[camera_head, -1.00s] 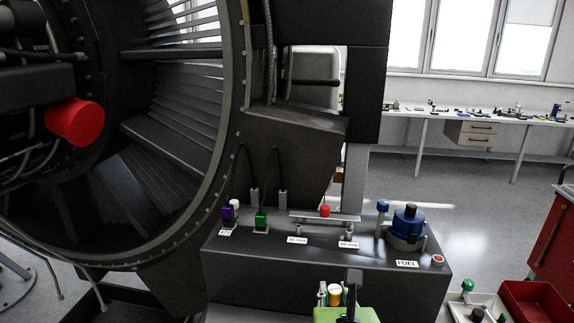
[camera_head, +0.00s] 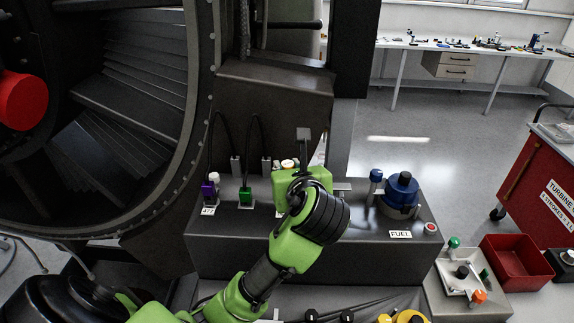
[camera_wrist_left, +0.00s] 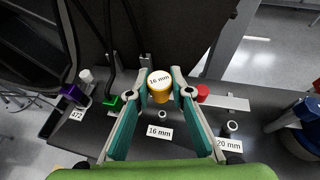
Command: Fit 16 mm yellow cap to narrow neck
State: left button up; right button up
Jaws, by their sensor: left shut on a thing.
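My left gripper (camera_wrist_left: 159,82) is shut on the yellow cap (camera_wrist_left: 160,91), whose pale top reads 16 mm. In the left wrist view the cap is upright between the fingertips. A small grey neck (camera_wrist_left: 162,115) stands just below it in the picture, behind the 16 mm label (camera_wrist_left: 159,132); the cap appears apart from it. A wider neck (camera_wrist_left: 232,127) is at the right by the 20 mm label (camera_wrist_left: 228,144). In the head view my left gripper (camera_head: 288,172) is over the block, and the arm hides both necks. My right gripper is not in view.
A red cap (camera_wrist_left: 203,92) sits close right of the fingers on a grey bar (camera_wrist_left: 235,102). Purple (camera_head: 209,191) and green (camera_head: 246,195) connectors with cables stand at the left. A blue-capped FUEL fitting (camera_head: 402,190) stands right. The engine casing rises behind.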

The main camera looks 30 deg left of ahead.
pick_arm(q)
jog(key=shift+a+f, duration=0.1)
jog(key=shift+a, duration=0.05)
jog(key=shift+w+a+f, duration=0.1)
jog(key=shift+a+f, duration=0.1)
jog(key=shift+f, duration=0.6)
jog(key=shift+d+f+b, duration=0.1)
jog(key=shift+f+b, duration=0.3)
jog(key=shift+f, duration=1.4)
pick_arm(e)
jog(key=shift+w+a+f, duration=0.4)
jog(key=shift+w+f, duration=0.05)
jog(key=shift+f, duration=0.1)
pick_arm(q)
jog(key=shift+p, duration=0.35)
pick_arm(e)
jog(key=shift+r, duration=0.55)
pick_arm(q)
jog(key=shift+f, duration=0.15)
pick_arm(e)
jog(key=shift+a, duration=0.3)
